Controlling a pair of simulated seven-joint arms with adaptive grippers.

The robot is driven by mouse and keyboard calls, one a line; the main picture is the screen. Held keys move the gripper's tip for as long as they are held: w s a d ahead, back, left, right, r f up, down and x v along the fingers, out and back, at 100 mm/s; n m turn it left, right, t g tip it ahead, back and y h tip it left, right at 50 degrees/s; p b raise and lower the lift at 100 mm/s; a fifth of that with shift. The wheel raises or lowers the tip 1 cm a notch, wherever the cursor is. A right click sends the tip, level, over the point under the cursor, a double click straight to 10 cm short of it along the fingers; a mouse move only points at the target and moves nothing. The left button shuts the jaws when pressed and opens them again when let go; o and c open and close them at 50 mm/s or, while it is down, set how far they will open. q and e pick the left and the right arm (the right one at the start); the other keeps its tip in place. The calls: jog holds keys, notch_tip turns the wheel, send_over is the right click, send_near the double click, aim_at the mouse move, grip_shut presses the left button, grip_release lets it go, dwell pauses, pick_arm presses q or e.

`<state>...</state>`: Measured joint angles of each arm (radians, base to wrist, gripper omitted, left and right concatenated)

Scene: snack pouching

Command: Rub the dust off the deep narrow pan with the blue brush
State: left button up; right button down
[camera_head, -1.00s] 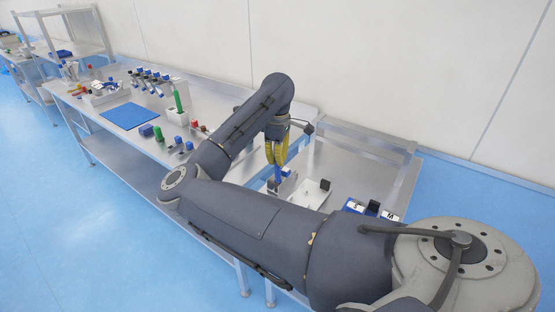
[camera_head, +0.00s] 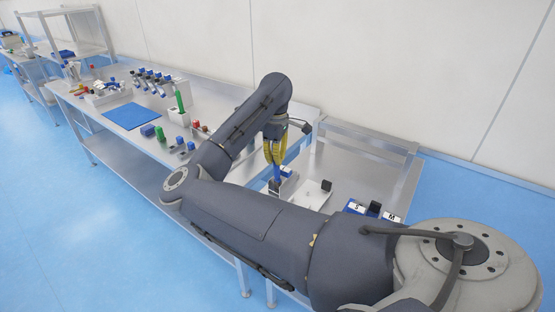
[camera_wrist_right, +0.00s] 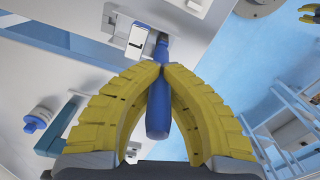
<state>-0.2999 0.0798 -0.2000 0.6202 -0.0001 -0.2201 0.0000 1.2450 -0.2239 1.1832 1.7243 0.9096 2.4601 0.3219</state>
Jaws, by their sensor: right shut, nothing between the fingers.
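My right gripper (camera_head: 274,162) has yellow fingers, which meet at their tips in the right wrist view (camera_wrist_right: 161,68). The blue brush (camera_wrist_right: 157,112) lines up with these fingertips. Its handle shows between the spread finger bases and beyond the tips, where a white block with a dark mark (camera_wrist_right: 138,36) sits close by. In the head view, blue shows just below the fingers. I cannot pick out the deep narrow pan or any dust. A small yellow gripper part (camera_wrist_right: 310,14) at the wrist view's upper right may be my left gripper; its jaws are unclear.
A white plate with a black block (camera_head: 311,194) lies right of my right gripper. Blue-and-white labelled pieces (camera_head: 355,206) stand farther right. A blue mat (camera_head: 125,116), a green-handled tool (camera_head: 180,101) and several small items occupy the left table.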

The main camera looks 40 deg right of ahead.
jog(key=shift+s+r, duration=0.1)
jog(key=shift+r, duration=0.1)
dwell(0.3)
jog(key=shift+s+r, duration=0.2)
jog(key=shift+r, duration=5.7)
